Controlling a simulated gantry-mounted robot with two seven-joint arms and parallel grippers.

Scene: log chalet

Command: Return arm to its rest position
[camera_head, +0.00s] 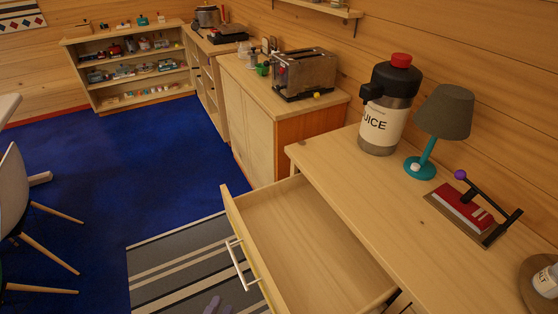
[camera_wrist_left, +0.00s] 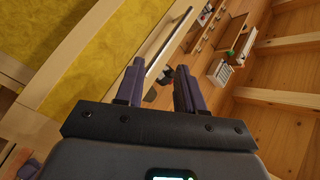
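My left gripper (camera_wrist_left: 158,88) shows from behind in the left wrist view. Its two purple-grey fingers stand apart with nothing between them. In the head view only a small purple-grey tip of it (camera_head: 212,306) shows at the bottom edge, over the striped rug and left of the drawer handle (camera_head: 241,264). It appears apart from the handle. The rest of the arm is out of the picture. My right gripper cannot be made out in either view.
An open, empty drawer (camera_head: 305,250) juts out from the wooden counter (camera_head: 340,178). On the counter are a juice dispenser (camera_head: 379,122), a teal lamp (camera_head: 444,112) and a red device with a lever (camera_head: 462,208).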

